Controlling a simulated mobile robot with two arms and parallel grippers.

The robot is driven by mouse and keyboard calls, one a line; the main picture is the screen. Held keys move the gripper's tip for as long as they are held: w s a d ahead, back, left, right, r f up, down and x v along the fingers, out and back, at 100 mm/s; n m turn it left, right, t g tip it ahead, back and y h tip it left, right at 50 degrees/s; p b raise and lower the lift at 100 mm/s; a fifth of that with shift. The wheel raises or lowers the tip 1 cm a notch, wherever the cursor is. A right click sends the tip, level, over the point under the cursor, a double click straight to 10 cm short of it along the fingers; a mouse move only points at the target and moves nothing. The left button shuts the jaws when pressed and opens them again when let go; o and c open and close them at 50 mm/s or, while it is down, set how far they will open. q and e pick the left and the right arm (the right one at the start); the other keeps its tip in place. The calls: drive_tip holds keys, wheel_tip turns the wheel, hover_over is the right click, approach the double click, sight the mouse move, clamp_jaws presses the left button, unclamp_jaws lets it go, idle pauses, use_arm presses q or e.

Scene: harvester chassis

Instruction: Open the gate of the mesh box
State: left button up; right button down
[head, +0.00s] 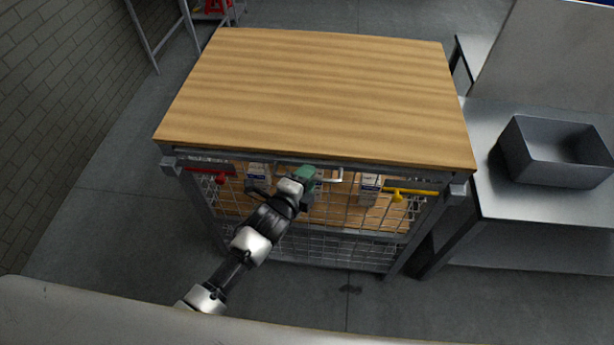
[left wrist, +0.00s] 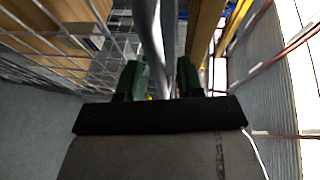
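The mesh box (head: 320,95) has a wooden top and wire mesh sides. Its front mesh gate (head: 335,215) appears shut in the head view. A pale metal handle (head: 337,175) is at the top middle of the gate. My left gripper (head: 306,177), with green fingers, is at this handle. In the left wrist view a grey bar (left wrist: 155,45) runs between the two fingers of the left gripper (left wrist: 160,82). I cannot tell whether they press on it. A red latch (head: 212,171) is at the gate's left and a yellow latch (head: 405,192) at its right. My right gripper is not in view.
White cartons (head: 369,188) stand inside behind the mesh. A metal table (head: 520,205) with a grey bin (head: 555,150) stands close on the right. A brick wall (head: 60,100) is on the left. The floor in front and to the left is clear.

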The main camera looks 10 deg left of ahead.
use_arm(q)
drive_tip(key=shift+w, duration=0.15)
drive_tip(key=shift+c, duration=0.3)
clamp_jaws()
drive_tip(key=s+f+t+b, duration=0.1)
drive_tip(key=s+f+b, duration=0.2)
drive_tip(key=s, duration=0.4)
drive_tip(key=s+f+m+t+h+b, duration=0.1)
drive_tip(key=s+f+t+b, duration=0.1)
drive_tip(key=s+b, duration=0.4)
drive_tip(key=s+f+m+t+h+b, duration=0.1)
drive_tip(key=s+f+b, duration=0.3)
drive_tip(key=s, duration=0.5)
drive_tip(key=shift+t+b, duration=0.4)
drive_tip(key=shift+b, duration=0.2)
drive_tip(key=shift+w, duration=0.1)
